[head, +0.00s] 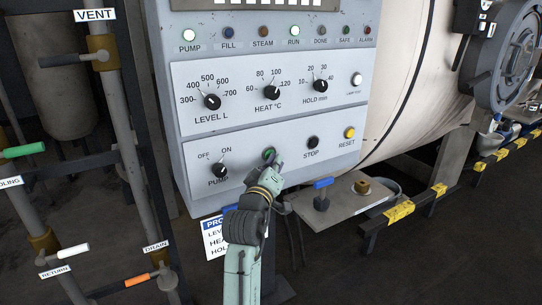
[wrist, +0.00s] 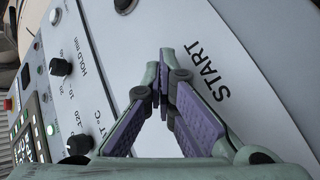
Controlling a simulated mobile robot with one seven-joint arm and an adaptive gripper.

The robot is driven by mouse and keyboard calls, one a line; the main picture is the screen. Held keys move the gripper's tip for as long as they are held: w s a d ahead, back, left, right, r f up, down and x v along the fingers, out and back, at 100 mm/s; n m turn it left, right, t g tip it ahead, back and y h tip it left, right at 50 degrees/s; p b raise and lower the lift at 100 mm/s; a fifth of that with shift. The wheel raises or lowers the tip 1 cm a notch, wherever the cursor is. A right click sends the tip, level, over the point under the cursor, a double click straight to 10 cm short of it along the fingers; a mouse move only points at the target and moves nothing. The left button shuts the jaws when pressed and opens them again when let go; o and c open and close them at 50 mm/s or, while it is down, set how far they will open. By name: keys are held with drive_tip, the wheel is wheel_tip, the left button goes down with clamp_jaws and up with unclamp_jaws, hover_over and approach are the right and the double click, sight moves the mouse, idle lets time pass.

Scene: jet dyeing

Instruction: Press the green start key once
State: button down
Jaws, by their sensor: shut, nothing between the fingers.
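The green start key (head: 268,153) is on the lower panel of the control box, between the PUMP switch and the black STOP button. Only part of it shows past my gripper (head: 277,167). My gripper is shut and empty, with its tips right at the key; I cannot tell whether they touch or push it. In the wrist view the closed fingertips (wrist: 165,60) meet over the panel beside the START label (wrist: 208,73). The key itself is hidden there behind the fingers.
The STOP button (head: 313,142) and yellow RESET button (head: 349,132) are to the right, the PUMP switch (head: 220,170) to the left. The PUMP lamp (head: 189,36) and RUN lamp (head: 296,31) look lit. A blue-handled valve (head: 322,188) stands below right; pipes are at left.

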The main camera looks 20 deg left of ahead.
drive_tip(key=shift+s+d, duration=0.55)
drive_tip(key=shift+d, duration=0.05)
drive_tip(key=s+d, duration=0.1)
drive_tip(key=d, duration=0.1)
drive_tip(key=s+d+p, duration=0.1)
drive_tip(key=s+d, duration=0.1)
idle(0.4)
idle(0.6)
